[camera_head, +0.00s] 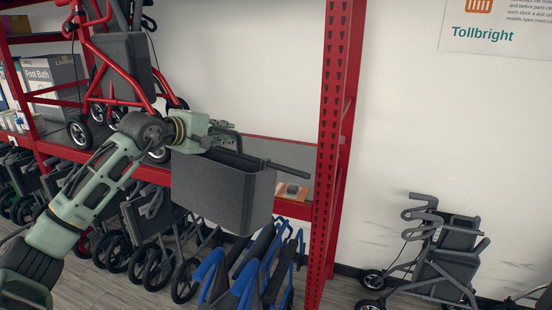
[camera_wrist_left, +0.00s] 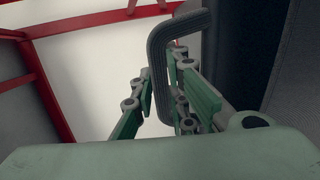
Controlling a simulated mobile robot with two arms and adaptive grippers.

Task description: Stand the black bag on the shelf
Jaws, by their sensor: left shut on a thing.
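The black bag (camera_head: 222,192), a dark grey open-topped box shape, is roughly upright and tilted a little, with a dark bar along its top. My left gripper (camera_head: 222,136) is shut on its handle at the top. The left wrist view shows the handle loop (camera_wrist_left: 157,70) between the green fingers (camera_wrist_left: 165,105), with the bag's side (camera_wrist_left: 290,75) at the right. The red-edged shelf (camera_head: 78,153) runs behind the bag, which hides part of its edge. I cannot tell whether bag and shelf touch. My right gripper is not in view.
A red rollator (camera_head: 119,60) stands on the shelf left of the bag, near a Foot Bath box (camera_head: 50,80). A red post (camera_head: 331,150) rises at the right. Blue-framed (camera_head: 250,275) and dark folded walkers fill the floor below. A grey rollator (camera_head: 440,255) stands right.

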